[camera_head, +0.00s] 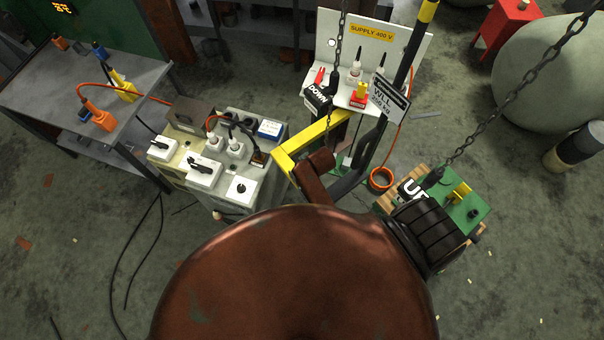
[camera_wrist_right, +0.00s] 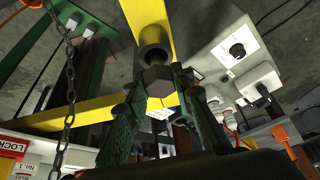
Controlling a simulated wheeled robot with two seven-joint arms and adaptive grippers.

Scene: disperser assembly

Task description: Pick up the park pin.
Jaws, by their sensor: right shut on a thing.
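In the right wrist view my right gripper (camera_wrist_right: 158,92) has its two green fingers closed on a dark grey, faceted piece (camera_wrist_right: 156,78), which looks like the head of the park pin. Just beyond it is a round dark tube end (camera_wrist_right: 155,48) on a yellow bar (camera_wrist_right: 148,12). I cannot tell whether the pin sits in that tube or apart from it. In the head view a yellow frame (camera_head: 306,146) shows in the middle, but the pin and my right gripper are hidden there. My left gripper is in neither view.
A large rust-brown rounded body (camera_head: 295,275) blocks the lower head view. Chains (camera_head: 515,97) hang with UP and DOWN (camera_head: 318,94) tags.

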